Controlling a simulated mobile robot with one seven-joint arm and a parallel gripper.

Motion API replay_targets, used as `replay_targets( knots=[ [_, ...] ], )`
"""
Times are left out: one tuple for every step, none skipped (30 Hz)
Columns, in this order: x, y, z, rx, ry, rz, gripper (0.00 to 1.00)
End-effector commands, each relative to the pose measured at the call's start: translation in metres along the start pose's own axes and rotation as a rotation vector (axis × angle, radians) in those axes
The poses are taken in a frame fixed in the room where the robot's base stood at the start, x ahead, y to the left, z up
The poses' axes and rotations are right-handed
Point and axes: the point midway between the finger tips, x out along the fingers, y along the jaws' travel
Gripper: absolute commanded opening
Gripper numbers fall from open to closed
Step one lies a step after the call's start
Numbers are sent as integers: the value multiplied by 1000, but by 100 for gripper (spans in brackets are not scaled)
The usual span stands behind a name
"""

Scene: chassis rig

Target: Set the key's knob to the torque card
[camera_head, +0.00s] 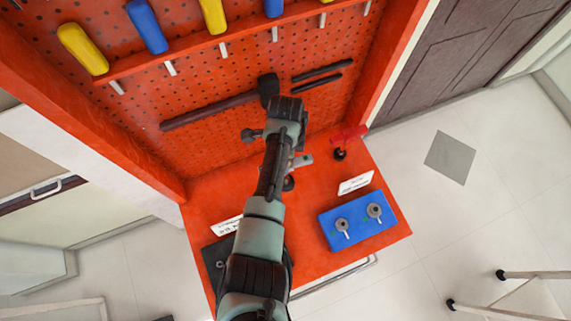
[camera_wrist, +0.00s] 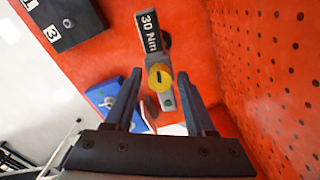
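The key (camera_wrist: 166,58) is a grey bar with a yellow round knob (camera_wrist: 160,76) and a dark plate (camera_wrist: 148,33) that reads "30 Nm". My gripper (camera_wrist: 159,74) is open, with one finger on each side of the knob in the wrist view; I cannot tell whether they touch it. In the head view my arm hides most of the gripper, and a grey piece (camera_head: 303,160) shows beside it. Two white cards stand on the bench, a right one (camera_head: 355,183) and a left one (camera_head: 227,225); their print is too small to read.
A blue block (camera_head: 336,238) with two round dials sits at the bench's right front. A black box (camera_head: 211,262) is at the left, partly behind my arm. A red pegboard (camera_head: 225,75) with hanging tools rises behind. The red bench (camera_head: 385,208) has bare room at the right edge.

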Motion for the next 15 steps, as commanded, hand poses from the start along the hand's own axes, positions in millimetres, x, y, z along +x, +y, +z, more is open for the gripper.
replay_targets(
  knots=[
    [0,0,0,0,0,0,55],
    [0,0,0,-1,0,0,55],
    [0,0,0,-1,0,0,55],
    [0,0,0,-1,0,0,55],
    [0,0,0,-1,0,0,55],
    [0,0,0,-1,0,0,55],
    [0,0,0,-1,0,0,55],
    [0,0,0,-1,0,0,55],
    [0,0,0,-1,0,1,55],
    [0,0,0,-1,0,1,55],
    [0,0,0,-1,-1,1,55],
    [0,0,0,-1,-1,1,55],
    [0,0,0,-1,-1,1,55],
    [0,0,0,-2,-1,1,55],
    [0,0,0,-6,0,1,55]
  ],
)
